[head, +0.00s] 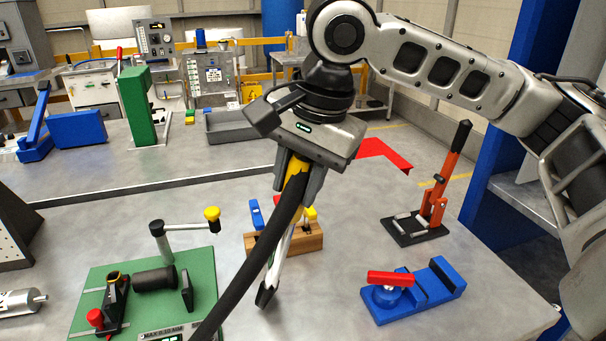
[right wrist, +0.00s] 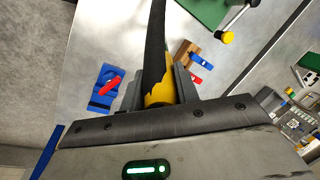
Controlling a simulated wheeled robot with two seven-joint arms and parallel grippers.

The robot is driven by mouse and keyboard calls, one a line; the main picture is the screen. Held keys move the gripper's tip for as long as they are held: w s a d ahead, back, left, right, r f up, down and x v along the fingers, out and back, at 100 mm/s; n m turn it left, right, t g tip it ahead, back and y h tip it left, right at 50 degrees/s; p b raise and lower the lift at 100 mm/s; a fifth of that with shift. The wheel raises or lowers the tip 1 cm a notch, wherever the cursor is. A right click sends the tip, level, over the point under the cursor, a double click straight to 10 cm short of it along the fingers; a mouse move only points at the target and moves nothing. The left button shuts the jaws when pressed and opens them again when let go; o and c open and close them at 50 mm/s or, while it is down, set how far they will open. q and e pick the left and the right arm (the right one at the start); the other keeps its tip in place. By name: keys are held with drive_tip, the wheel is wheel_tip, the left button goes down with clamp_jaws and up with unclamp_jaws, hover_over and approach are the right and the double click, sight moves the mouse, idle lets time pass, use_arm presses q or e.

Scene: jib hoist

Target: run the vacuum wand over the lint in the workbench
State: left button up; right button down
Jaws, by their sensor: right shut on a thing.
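My right gripper (head: 299,188) is shut on the yellow grip of the vacuum wand (head: 280,256) above the workbench (head: 325,285). The wand's pale tube slants down to a black nozzle (head: 265,295) close to the bench top; I cannot tell whether it touches. A thick black hose runs from the grip down toward the lower left and hides part of the tube. In the right wrist view the yellow grip (right wrist: 158,92) sits between the fingers. I cannot make out any lint. My left gripper is not in view.
A green torque-tester board (head: 205,280) stands left of the nozzle. A wooden block with coloured parts (head: 312,241) is behind the wand. A blue fixture with a red handle (head: 440,278) and an orange-lever clamp (head: 433,195) stand to the right. Bare bench lies between.

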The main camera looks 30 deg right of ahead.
drive_tip(key=shift+w+d+p, duration=0.15)
drive_tip(key=shift+w+p, duration=0.2)
drive_tip(key=shift+w, duration=0.2)
drive_tip(key=shift+w+d+p, duration=0.15)
drive_tip(key=shift+w+p, duration=0.2)
drive_tip(key=shift+w, duration=0.15)
drive_tip(key=shift+s+d, duration=0.1)
drive_tip(key=shift+d, duration=1)
drive_tip(key=w+a+v, duration=0.1)
drive_tip(key=v, duration=0.7)
drive_tip(key=shift+w+r, duration=0.3)
drive_tip(key=shift+r, duration=0.35)
